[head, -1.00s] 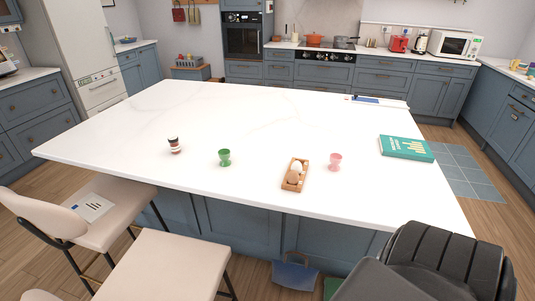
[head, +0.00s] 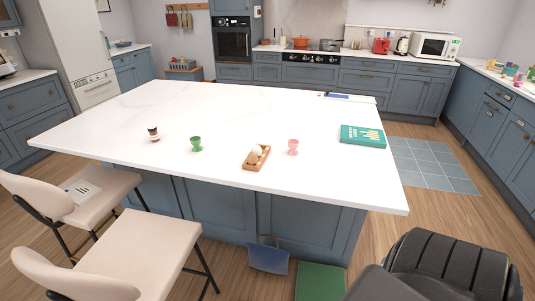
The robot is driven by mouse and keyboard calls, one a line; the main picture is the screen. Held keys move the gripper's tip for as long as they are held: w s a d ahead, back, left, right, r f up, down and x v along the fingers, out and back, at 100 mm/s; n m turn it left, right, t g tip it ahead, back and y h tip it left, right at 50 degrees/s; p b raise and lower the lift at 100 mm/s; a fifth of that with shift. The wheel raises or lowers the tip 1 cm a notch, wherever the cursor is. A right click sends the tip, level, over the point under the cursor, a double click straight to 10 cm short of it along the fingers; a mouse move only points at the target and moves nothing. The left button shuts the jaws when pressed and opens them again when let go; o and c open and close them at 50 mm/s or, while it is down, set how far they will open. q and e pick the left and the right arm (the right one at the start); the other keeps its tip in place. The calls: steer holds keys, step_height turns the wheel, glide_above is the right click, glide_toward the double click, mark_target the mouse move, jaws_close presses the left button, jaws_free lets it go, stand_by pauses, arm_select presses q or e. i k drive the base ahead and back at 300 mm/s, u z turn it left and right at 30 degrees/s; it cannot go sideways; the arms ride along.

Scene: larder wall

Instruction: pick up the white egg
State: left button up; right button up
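The white egg (head: 258,149) appears as a small pale shape in a wooden egg tray (head: 248,166) on the white island worktop, near its front edge. A browner egg seems to lie beside it in the same tray; at this size the two are hard to separate. A pink egg cup (head: 293,147) stands just right of the tray, and a green egg cup (head: 196,144) stands to its left. Neither of my grippers shows in the head view. A dark part that looks like my own arm fills the lower right corner.
The island worktop (head: 200,108) is mostly clear, with a dark-and-white striped small item (head: 153,134) and a teal book (head: 363,137). Cream chairs (head: 135,250) stand at the front left. Floor right of the island is open.

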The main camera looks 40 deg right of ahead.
mark_target(256, 149)
steer(key=z, duration=0.7)
steer(key=i, duration=0.15)
